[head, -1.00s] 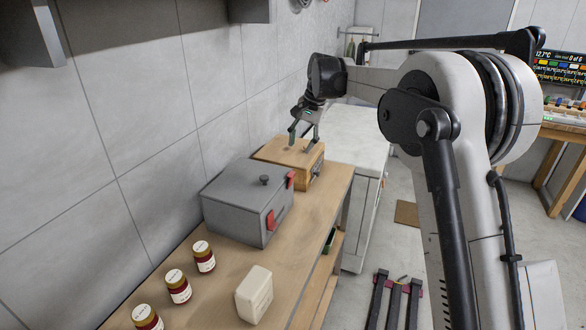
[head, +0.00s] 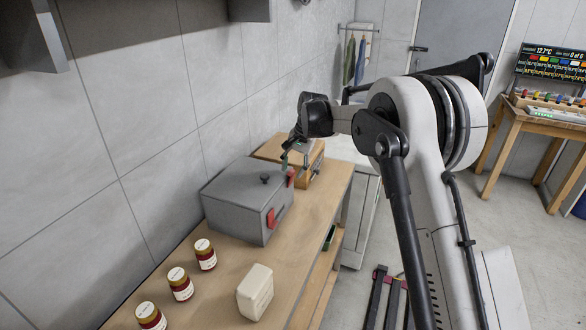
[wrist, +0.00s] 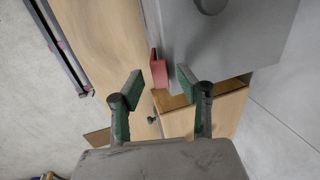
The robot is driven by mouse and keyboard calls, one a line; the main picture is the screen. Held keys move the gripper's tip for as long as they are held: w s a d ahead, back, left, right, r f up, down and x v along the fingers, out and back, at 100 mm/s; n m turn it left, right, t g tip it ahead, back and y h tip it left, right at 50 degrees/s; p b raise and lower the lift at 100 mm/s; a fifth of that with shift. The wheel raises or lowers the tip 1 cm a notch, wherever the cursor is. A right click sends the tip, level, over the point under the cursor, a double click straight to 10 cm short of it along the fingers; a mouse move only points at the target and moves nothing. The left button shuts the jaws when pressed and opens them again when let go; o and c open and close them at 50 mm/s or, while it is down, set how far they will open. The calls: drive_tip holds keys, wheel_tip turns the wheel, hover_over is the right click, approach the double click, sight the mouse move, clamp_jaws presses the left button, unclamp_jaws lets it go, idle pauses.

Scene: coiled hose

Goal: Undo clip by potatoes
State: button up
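A grey lidded box (head: 232,203) stands on the wooden bench, with a red clip (head: 290,177) at its far front corner and another red clip (head: 273,218) nearer the camera. My gripper (head: 294,163) is above the far end of the box, beside the far clip. In the wrist view my gripper (wrist: 160,85) is open and empty, its green-padded fingers spread. The far red clip (wrist: 158,67) shows just beyond the gap between the fingertips, against the grey box (wrist: 225,35). I see no contact. No potatoes are recognisable in either view.
A wooden box (head: 314,166) stands just beyond the grey box, close to my fingers; it also shows in the wrist view (wrist: 218,112). Several jars (head: 181,284) and a cream block (head: 255,291) sit on the near part of the bench (head: 215,300). A tiled wall (head: 140,130) bounds the left.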

clamp_jaws()
drive_tip(key=shift+s+d+f+t+y+b, duration=0.35)
drive_tip(key=shift+d+f+t+y+b, duration=0.95)
drive_tip(key=shift+y+b, duration=2.45)
drive_tip(key=shift+s+d+f+t+y+b, duration=0.55)
drive_tip(key=shift+f+y+b, duration=1.4)
drive_tip(key=shift+b, duration=3.4)
drive_tip(key=shift+s+d+f+t+y+b, duration=0.15)
drive_tip(key=shift+d+f+t+y+b, duration=1.05)
drive_tip(key=shift+y+b, duration=2.65)
drive_tip(key=shift+a+f+t+h+b, duration=0.15)
drive_tip(key=shift+a+t+h+b, duration=0.1)
drive_tip(key=shift+h+b, duration=0.5)
